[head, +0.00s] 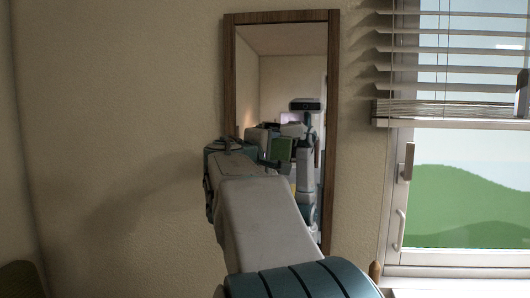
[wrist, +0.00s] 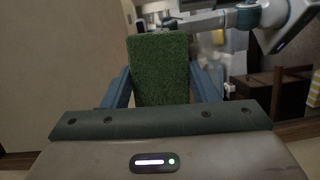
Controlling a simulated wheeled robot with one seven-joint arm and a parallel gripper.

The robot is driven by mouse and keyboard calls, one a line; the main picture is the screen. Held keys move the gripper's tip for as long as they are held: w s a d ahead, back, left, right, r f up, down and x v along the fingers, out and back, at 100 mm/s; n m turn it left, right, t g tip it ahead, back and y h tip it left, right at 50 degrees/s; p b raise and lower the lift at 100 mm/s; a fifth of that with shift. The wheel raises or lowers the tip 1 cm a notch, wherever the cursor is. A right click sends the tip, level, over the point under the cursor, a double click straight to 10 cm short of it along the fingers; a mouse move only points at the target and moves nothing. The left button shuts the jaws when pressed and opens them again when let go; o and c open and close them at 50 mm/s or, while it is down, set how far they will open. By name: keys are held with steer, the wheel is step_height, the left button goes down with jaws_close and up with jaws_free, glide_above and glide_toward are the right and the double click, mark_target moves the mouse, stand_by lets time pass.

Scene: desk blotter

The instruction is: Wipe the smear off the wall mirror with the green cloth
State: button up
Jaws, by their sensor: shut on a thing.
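The wall mirror (head: 285,45) is a tall glass in a brown wooden frame, hanging on the beige wall in the head view. My arm reaches up in front of its lower left part and hides some of it. My gripper (wrist: 160,75) is shut on the green cloth (wrist: 160,85), a thick dark green pad standing between its two blue fingers in the wrist view. In the head view the cloth shows only as a green reflection in the glass. I cannot make out the smear, and cannot tell whether the cloth touches the glass.
A window (head: 465,190) with a white frame and handle is right of the mirror, with raised blinds (head: 450,70) above. Bare wall (head: 110,130) lies to the left. The mirror reflects my own body and the room behind me.

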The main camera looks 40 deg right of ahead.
mark_target(304, 148)
steer(key=shift+s+d+b, duration=0.45)
steer(key=shift+s+d, duration=0.7)
steer(key=shift+s, duration=0.2)
steer(key=shift+s+d+b, duration=0.4)
steer(key=shift+s+d, duration=0.75)
steer(key=shift+s, duration=0.2)
steer(key=shift+a, duration=0.1)
steer(key=shift+s+a+b, duration=0.75)
steer(key=shift+s+a, duration=1.15)
steer(key=shift+a, duration=0.25)
steer(key=shift+s+a+b, duration=0.55)
steer(key=shift+s+a, duration=0.4)
steer(key=shift+a, duration=0.2)
steer(key=shift+w+f, duration=0.1)
